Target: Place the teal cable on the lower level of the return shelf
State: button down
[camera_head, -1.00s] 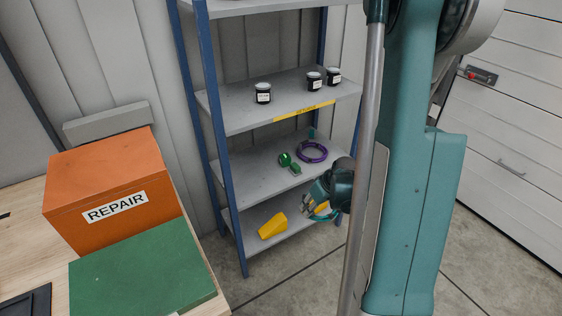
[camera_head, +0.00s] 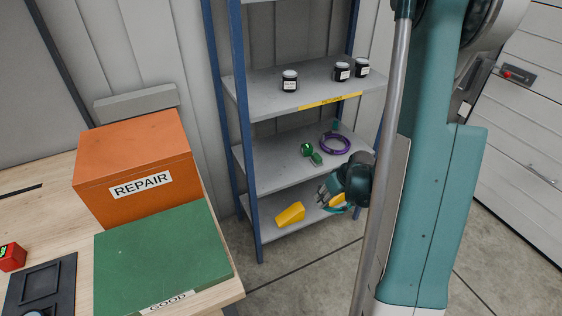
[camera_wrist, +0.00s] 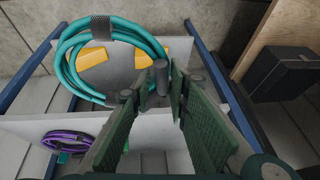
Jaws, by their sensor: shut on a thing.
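The teal cable (camera_wrist: 68,62) is a coil with a black strap (camera_wrist: 100,29), at the upper left of the wrist view. My gripper (camera_wrist: 160,78) is shut on the coil's near right edge. In the head view my gripper (camera_head: 330,193) is at the front right of the return shelf's lower level (camera_head: 263,210), and only a little teal shows beneath it. In the wrist view the coil lies over the grey lower board (camera_wrist: 128,68). I cannot tell whether it touches the board. A yellow wedge-shaped thing (camera_head: 290,214) lies on that level.
The level above holds a purple cable coil (camera_head: 335,143) and a green item (camera_head: 308,150). Black jars (camera_head: 290,81) stand on the higher board. Blue posts (camera_head: 242,130) frame the shelf. An orange REPAIR box (camera_head: 135,165) and a green box (camera_head: 160,260) are at the left.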

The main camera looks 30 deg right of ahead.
jog(key=w+a+p, duration=0.1)
jog(key=w+a, duration=0.1)
jog(key=w, duration=0.6)
jog(key=w+a+p, duration=0.1)
jog(key=w+a, duration=0.1)
jog(key=w, duration=0.6)
jog(key=w+a+p, duration=0.1)
jog(key=w+a, duration=0.2)
jog(key=w, duration=0.5)
jog(key=shift+w+a+p, duration=0.1)
jog(key=shift+w+p, duration=0.15)
jog(key=shift+p, duration=0.05)
jog(key=w, duration=0.2)
jog(key=w+a+p, duration=0.1)
jog(key=w, duration=0.1)
jog(key=shift+w+a, duration=0.15)
jog(key=shift+f, duration=0.3)
jog(key=c, duration=2.2)
grip_release()
jog(key=shift+r, duration=0.1)
